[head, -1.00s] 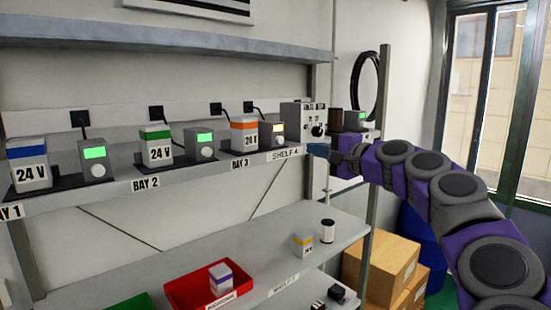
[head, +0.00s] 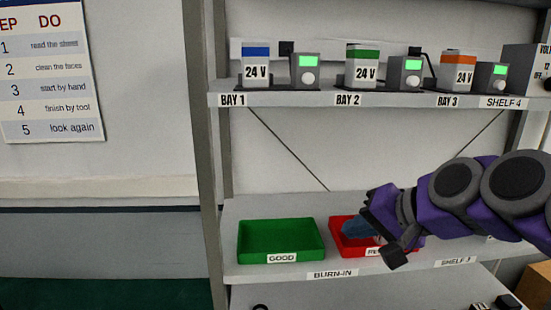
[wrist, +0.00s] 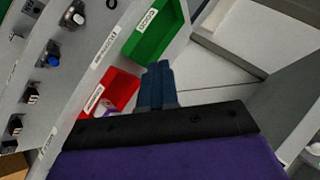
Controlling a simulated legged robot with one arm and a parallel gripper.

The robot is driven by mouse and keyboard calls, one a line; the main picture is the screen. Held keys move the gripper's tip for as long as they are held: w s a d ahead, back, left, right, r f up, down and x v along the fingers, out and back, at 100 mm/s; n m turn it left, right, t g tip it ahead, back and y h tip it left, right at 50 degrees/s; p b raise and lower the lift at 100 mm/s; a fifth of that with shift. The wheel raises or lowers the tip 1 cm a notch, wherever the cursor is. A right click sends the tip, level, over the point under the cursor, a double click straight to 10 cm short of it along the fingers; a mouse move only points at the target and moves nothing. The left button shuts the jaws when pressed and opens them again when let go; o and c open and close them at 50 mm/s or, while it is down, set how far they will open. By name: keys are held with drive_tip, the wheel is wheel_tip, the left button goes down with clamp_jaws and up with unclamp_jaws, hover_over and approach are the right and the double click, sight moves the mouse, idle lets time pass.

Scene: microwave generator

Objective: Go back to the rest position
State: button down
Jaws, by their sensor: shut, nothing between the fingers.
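My gripper (head: 358,229) is in front of the lower shelf, over the red tray as seen in the head view. Its blue fingers are together and hold nothing; they also show in the wrist view (wrist: 157,82), pointing toward the shelf back beside the green tray. My purple and grey arm comes in from the right and hides part of the red tray and its label.
The green GOOD tray (head: 281,240) and the red tray (head: 345,247) stand on the burn-in shelf (head: 240,265). Blue (head: 256,68), green (head: 363,66) and orange (head: 457,71) topped 24 V units stand in bays above. A shelf post (head: 205,170) is left; a wall chart (head: 47,75) hangs further left.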

drive_tip(key=s+a+f+n+g+h+b, duration=0.1)
drive_tip(key=s+f+g+b, duration=0.1)
drive_tip(key=s+f, duration=0.45)
drive_tip(key=s+a+f+n+g+h+b, duration=0.15)
drive_tip(key=s+f, duration=0.25)
drive_tip(key=f, duration=0.6)
drive_tip(key=s+f+n+g+h+b, duration=0.1)
drive_tip(key=s+f+g+b, duration=0.3)
drive_tip(key=f, duration=0.5)
drive_tip(key=s+d+f+n+g+h+b, duration=0.1)
drive_tip(key=s+d+f+g+h+b, duration=0.1)
drive_tip(key=s+f, duration=0.8)
drive_tip(key=s+d, duration=0.1)
drive_tip(key=s, duration=0.2)
drive_tip(key=shift+d+f+h, duration=0.2)
drive_tip(key=shift+d+h, duration=0.15)
drive_tip(key=shift+d, duration=0.05)
drive_tip(key=shift+a, duration=0.1)
drive_tip(key=shift+a, duration=0.35)
drive_tip(key=shift+d, duration=0.3)
drive_tip(key=shift+a, duration=0.1)
idle(1.7)
